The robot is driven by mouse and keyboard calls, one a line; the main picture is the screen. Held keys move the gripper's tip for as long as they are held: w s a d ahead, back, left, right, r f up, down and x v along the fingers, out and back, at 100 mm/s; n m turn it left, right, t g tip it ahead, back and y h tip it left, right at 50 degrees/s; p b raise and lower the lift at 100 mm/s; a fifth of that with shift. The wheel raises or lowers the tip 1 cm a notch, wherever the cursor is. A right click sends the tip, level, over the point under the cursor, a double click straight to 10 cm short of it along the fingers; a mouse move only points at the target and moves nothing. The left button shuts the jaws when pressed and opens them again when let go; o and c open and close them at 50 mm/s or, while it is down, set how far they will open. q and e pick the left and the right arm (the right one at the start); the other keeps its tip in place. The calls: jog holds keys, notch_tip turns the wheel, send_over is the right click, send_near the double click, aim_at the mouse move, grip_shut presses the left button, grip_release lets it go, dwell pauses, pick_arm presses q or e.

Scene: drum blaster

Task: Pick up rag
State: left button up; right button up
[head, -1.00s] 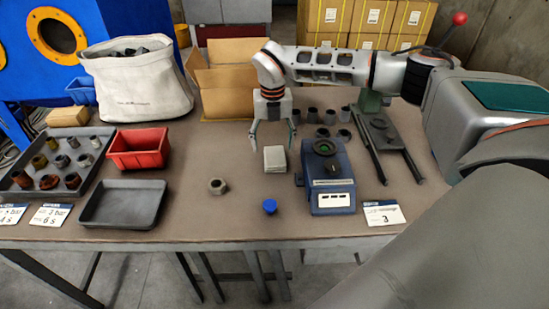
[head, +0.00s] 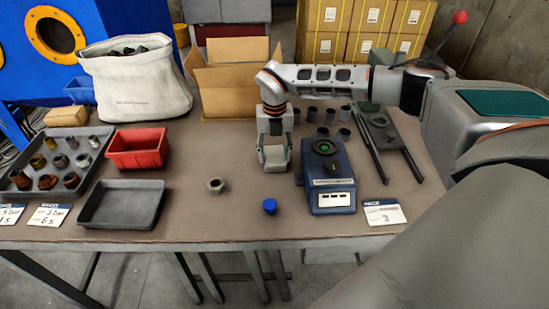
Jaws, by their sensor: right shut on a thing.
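The rag (head: 275,158) is a small pale grey folded block on the brown table, left of the blue device. My right gripper (head: 275,163) points down over it, with a finger on each side, and is shut on it. The fingers and palm hide part of the rag. The rag appears to be at table level; I cannot tell whether it is lifted. My left gripper is not in view.
The blue device (head: 329,180) stands close to the right of the gripper. A blue cap (head: 270,206) and a hex nut (head: 216,186) lie in front. Dark cups (head: 323,131) and an open cardboard box (head: 228,100) stand behind. A red bin (head: 137,149) and grey tray (head: 122,205) are left.

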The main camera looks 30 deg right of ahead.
aim_at(275, 156)
notch_tip(275, 156, up, 20)
jog(key=p, duration=0.2)
dwell(0.4)
